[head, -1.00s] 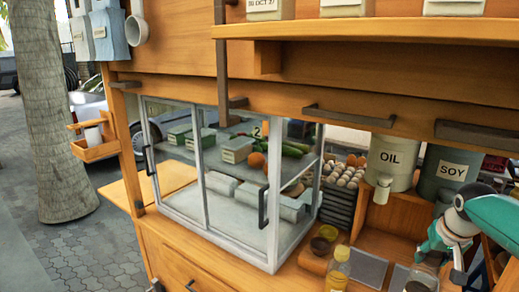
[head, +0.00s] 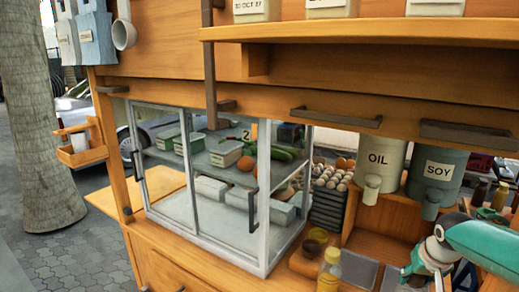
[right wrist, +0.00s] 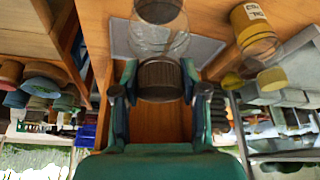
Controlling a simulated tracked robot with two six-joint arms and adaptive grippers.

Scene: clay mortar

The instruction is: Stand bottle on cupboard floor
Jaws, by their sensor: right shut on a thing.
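My right gripper (head: 432,268) is at the lower right of the head view, over the counter's front. In the right wrist view my right gripper (right wrist: 160,97) has its two dark fingers on either side of a clear bottle (right wrist: 163,40) and is shut on it. The bottle has a dark ribbed cap, which sits between the fingers, and dark matter at its far end. Whether it touches the counter is unclear. In the head view I cannot make the bottle out. My left gripper is out of view. I cannot tell which space is the cupboard, and no cupboard floor shows clearly.
A yellow-capped bottle (head: 328,272) stands near the gripper, by grey mats (head: 357,269). The glass case (head: 205,190) fills the counter's middle. The OIL can (head: 379,160) and SOY can (head: 436,172) hang behind. The overhead shelf (head: 370,32) limits room above.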

